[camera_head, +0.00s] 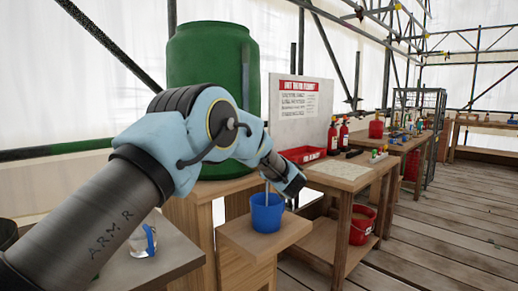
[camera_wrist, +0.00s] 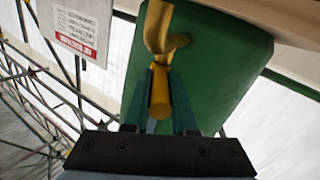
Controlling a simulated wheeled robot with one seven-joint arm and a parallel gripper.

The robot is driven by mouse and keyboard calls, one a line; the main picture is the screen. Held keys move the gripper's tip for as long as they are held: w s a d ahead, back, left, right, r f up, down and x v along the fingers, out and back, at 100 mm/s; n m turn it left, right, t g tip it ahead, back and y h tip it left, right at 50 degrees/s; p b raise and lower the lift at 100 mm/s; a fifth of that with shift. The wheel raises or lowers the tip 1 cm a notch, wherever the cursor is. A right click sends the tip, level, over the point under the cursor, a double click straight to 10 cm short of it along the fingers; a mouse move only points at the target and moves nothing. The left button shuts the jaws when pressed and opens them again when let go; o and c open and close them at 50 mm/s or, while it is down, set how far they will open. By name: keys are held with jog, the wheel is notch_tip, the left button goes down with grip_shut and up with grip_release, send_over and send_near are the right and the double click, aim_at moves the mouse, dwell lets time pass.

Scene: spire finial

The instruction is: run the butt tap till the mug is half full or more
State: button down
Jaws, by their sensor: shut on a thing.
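The big green butt (camera_head: 210,95) stands on a wooden stand, and its green body also fills the wrist view (camera_wrist: 222,65). Its yellow tap (camera_wrist: 158,28) shows in the wrist view. My gripper (camera_wrist: 160,95) has its two fingers closed on either side of the tap's yellow handle. In the head view my gripper (camera_head: 290,182) is in front of the butt and hides the tap. The blue mug (camera_head: 266,213) stands upright on a low wooden block below it. A thin pale streak, like running water, drops into the mug. I cannot tell the level inside.
A clear vessel with blue on it (camera_head: 145,241) sits on the bench at the left. A red bucket (camera_head: 361,224) stands on a low shelf. The plank floor at right is clear.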

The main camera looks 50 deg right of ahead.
jog(key=shift+s+d+n+t+y+p, duration=0.15)
jog(key=shift+n+t+y+p, duration=0.15)
jog(key=shift+n+y, duration=0.35)
jog(key=shift+d+n+t+y+p, duration=0.25)
jog(key=shift+n+y+p, duration=0.15)
jog(key=shift+y, duration=0.4)
jog(key=shift+s+d+n+t+y+p, duration=0.1)
jog(key=shift+n+t+y+p, duration=0.15)
jog(key=shift+n+y+p, duration=0.35)
jog(key=shift+y, duration=0.45)
jog(key=c, duration=0.7)
grip_release()
jog(key=shift+c, duration=0.2)
jog(key=b+v, duration=0.2)
jog(key=v, duration=0.8)
jog(key=shift+s, duration=0.3)
jog(key=shift+f, duration=0.1)
